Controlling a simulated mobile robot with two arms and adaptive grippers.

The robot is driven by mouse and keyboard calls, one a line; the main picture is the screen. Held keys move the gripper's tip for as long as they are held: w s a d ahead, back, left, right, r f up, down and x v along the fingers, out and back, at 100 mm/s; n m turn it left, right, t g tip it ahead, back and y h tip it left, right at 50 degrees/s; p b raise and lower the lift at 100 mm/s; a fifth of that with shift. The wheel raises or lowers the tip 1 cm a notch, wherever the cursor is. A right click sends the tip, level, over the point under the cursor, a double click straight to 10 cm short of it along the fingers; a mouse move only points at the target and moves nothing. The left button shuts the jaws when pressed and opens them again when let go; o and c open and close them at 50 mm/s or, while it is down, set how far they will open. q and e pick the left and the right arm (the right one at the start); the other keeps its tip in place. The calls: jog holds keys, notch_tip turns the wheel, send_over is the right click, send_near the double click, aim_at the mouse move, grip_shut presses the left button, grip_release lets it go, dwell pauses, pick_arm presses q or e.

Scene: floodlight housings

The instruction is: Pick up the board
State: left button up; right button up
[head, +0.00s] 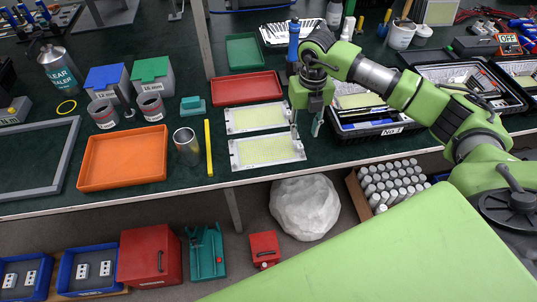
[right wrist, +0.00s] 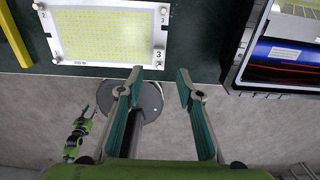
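Two flat white boards with yellow-green grids lie on the dark table in the head view. The nearer board (head: 267,150) is by the table's front edge; the farther board (head: 257,117) lies just behind it. In the right wrist view one board (right wrist: 103,32) shows at the top, with a "3" at its lower right corner and small round posts at corners. My right gripper (head: 306,128) is above the boards' right ends. In the right wrist view the right gripper (right wrist: 160,82) is open and empty, its fingertips just below the board's lower right corner.
A black crate (head: 378,128) is close on the right. An orange tray (head: 124,158) is farther left.

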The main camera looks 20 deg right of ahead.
aim_at(300, 146)
jog(key=f+b, duration=0.1)
jog(key=f, duration=0.1)
jog(key=f+b, duration=0.2)
jog(key=f, duration=0.1)
jog(key=w+f+b, duration=0.1)
jog(key=f+b, duration=0.1)
jog(key=f, duration=0.1)
jog(key=shift+s, duration=0.1)
grip_shut()
